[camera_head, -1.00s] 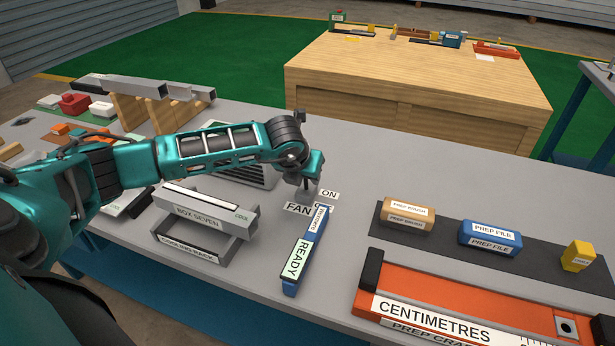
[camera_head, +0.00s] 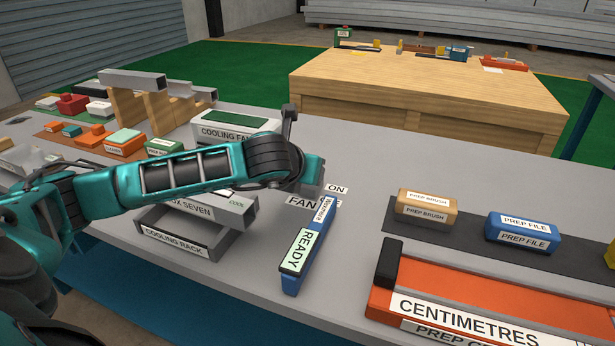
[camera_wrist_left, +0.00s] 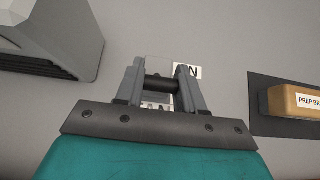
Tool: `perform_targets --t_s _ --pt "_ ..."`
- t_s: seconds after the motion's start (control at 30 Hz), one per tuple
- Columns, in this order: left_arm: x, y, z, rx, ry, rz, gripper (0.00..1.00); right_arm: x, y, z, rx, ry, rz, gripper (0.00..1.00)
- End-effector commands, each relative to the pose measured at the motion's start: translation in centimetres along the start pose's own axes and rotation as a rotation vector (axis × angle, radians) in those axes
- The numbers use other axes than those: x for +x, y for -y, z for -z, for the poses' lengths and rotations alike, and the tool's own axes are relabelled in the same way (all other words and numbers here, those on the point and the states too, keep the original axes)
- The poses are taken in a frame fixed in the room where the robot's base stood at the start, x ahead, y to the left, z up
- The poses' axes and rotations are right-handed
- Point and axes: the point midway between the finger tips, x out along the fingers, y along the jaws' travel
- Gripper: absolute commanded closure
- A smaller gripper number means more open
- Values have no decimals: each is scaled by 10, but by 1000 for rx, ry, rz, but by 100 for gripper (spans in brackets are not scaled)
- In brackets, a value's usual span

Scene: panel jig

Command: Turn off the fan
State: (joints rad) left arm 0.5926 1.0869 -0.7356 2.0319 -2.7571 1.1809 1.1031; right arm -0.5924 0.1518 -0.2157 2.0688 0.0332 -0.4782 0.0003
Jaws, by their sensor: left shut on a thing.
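The box labelled COOLING FAN (camera_head: 238,125) stands on the grey bench behind my left arm; its lower front is partly hidden. The fan switch is mostly hidden by my wrist in the head view, where the ON label (camera_head: 338,189) and FAN label (camera_head: 302,202) show beside it. In the left wrist view a dark bar-like switch part (camera_wrist_left: 160,84) sits between the fingers of my left gripper (camera_wrist_left: 161,78), over a pale plate. The gripper is shut on this part. The ON label also shows there, partly covered. My right gripper is not in view.
A blue READY marker (camera_head: 308,250) lies just in front of the switch. The cooling rack (camera_head: 178,243) with box seven (camera_head: 238,208) is to its left. Prep brush (camera_head: 428,205), prep file (camera_head: 522,232) and an orange CENTIMETRES tool (camera_head: 385,302) lie right. Bench behind the switch is clear.

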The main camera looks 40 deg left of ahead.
Motion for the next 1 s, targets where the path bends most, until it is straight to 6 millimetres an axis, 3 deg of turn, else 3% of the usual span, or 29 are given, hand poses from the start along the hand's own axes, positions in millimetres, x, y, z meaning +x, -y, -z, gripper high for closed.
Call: perform_targets --t_s 0.4,0.43,0.6,0.67,1.0 --pt "0 0 0 1 4 0 92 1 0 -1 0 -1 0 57" --pt "0 0 0 1 4 0 59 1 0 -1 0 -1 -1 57" --pt "0 0 0 1 4 0 43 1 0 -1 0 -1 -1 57" --pt "0 0 0 1 3 0 38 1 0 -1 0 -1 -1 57" --pt "-6 0 0 0 3 0 38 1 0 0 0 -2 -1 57"
